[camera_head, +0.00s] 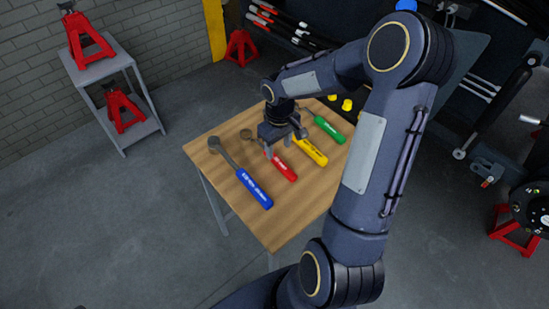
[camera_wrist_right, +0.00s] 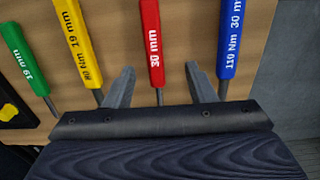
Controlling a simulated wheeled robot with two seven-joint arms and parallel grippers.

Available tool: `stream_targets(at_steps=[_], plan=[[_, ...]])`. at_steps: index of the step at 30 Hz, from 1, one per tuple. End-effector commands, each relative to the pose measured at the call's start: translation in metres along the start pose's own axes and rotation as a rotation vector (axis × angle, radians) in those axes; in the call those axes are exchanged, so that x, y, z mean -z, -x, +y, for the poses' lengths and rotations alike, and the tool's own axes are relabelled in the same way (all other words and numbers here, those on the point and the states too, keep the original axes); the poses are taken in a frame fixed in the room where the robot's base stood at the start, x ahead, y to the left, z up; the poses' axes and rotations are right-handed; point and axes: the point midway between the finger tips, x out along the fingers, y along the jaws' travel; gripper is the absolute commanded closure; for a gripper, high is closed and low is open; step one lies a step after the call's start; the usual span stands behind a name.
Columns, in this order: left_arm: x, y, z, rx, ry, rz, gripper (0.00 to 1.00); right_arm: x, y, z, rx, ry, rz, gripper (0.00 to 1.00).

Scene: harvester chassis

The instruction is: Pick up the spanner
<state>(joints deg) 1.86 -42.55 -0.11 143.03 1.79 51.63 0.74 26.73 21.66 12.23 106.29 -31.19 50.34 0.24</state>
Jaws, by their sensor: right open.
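Several spanner-like tools with coloured handles lie side by side on a wooden table (camera_head: 232,134). The red one (camera_head: 283,168), marked 30 mm, lies between the blue one (camera_head: 254,189) and the yellow one (camera_head: 310,151). The green one (camera_head: 328,129) is farthest right. My right gripper (camera_head: 278,147) is open over the red tool. In the right wrist view, the red tool (camera_wrist_right: 151,40) runs between the parted fingers (camera_wrist_right: 160,68), apart from both; part of its metal end is hidden by the gripper. My left gripper is out of view.
Small yellow pieces (camera_head: 346,104) sit at the table's back right edge. A grey stand (camera_head: 95,72) with red jacks is at the back left. Dark machinery is on the right. The floor left of the table is clear.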

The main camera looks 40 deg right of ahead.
Motion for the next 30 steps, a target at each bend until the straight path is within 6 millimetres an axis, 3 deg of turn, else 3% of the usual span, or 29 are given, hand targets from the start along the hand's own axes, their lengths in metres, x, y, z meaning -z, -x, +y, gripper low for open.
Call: stream_targets(at_steps=[21, 30], plan=[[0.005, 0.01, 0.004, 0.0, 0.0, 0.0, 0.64, 0.013, -0.086, 0.009, 0.002, 0.009, -0.017, 0.5], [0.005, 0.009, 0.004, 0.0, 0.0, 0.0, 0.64, 0.013, -0.09, 0.01, 0.0, 0.008, -0.015, 0.53]])
